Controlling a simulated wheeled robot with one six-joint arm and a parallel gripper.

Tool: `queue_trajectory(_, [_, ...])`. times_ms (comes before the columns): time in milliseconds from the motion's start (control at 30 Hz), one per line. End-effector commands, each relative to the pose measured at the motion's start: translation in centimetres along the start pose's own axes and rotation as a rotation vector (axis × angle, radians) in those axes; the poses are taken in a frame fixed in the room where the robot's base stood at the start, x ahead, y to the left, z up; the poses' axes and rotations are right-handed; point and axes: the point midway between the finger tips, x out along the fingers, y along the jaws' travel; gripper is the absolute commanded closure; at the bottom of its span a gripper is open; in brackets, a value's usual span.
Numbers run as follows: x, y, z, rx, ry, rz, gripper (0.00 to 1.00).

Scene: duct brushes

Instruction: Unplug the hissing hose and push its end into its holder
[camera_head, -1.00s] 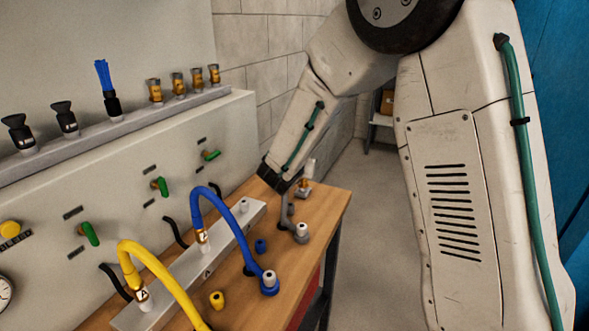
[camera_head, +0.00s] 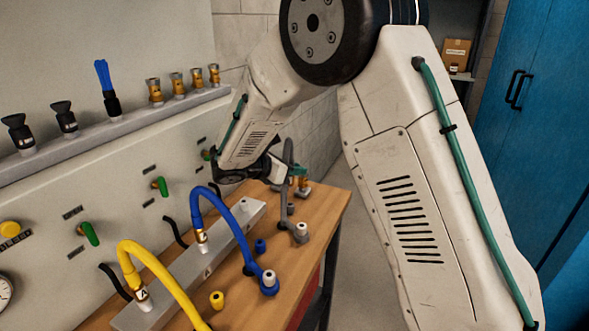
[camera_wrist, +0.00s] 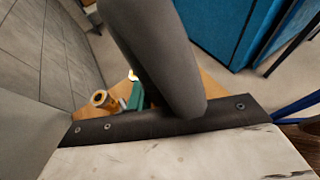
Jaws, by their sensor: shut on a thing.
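My gripper (camera_head: 281,173) is shut on the grey hose (camera_head: 288,153) above the far end of the bench. In the wrist view the grey hose (camera_wrist: 160,55) fills the middle, rising from behind the dark gripper bar (camera_wrist: 165,122). Its held end is hidden by my wrist. The hose runs down to a grey base with a white-topped post (camera_head: 301,232). The far socket (camera_head: 244,206) of the metal rail shows no hose. The blue hose (camera_head: 222,197) and the yellow hose (camera_head: 160,268) stand plugged into the rail.
Loose-looking blue (camera_head: 260,246) and yellow (camera_head: 217,300) holders stand on the wooden bench (camera_head: 325,215). A brass fitting (camera_wrist: 102,99) and a green part (camera_wrist: 135,97) show near the bench's far end. Green valve handles (camera_head: 160,187) stick out of the panel. A blue cabinet (camera_head: 535,110) stands right.

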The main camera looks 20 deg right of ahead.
Motion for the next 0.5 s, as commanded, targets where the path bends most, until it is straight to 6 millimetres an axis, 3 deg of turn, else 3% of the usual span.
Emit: queue_trajectory(500, [1.5,0.0,-3.6,-0.003,-0.001,0.001,1.00])
